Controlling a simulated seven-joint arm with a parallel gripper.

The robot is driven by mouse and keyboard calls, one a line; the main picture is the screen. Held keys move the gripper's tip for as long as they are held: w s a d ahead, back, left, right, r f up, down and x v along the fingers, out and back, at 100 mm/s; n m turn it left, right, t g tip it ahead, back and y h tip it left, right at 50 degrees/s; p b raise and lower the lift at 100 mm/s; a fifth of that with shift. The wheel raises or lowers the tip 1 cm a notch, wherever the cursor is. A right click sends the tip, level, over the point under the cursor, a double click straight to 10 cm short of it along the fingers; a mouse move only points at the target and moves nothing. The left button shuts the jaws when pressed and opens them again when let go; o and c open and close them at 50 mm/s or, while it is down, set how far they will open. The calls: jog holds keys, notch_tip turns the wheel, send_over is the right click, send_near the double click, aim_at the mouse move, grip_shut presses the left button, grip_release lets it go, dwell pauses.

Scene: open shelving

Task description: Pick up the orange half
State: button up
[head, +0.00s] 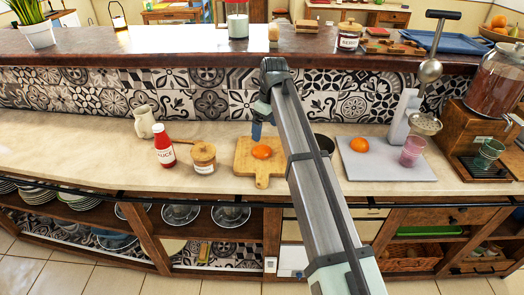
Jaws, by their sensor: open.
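A flat, round orange piece (262,152), which looks like the orange half, lies on a wooden cutting board (262,177) on the counter. Another, rounder orange (359,144) lies on a grey board to the right of my arm; I cannot tell if it is whole. My gripper (257,136) is seen small and from behind, pointing down just above and behind the orange piece on the cutting board. It is open and holds nothing that I can see. My arm hides part of the counter to the right of the cutting board.
A sauce bottle (164,150) and lidded jar (204,158) stand left of the cutting board. The grey board (385,172) also holds a pink glass (411,152). A dark pot (325,143) is partly behind my arm. A raised ledge (180,52) runs behind. The counter's left is clear.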

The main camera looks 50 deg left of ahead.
aim_at(262, 148)
jog(key=f, duration=0.6)
jog(key=a+f, duration=0.1)
jog(key=f, duration=0.2)
jog(key=shift+s, duration=0.3)
jog(key=shift+r, duration=0.1)
jog(key=shift+c, duration=0.2)
jog(key=c, duration=1.1)
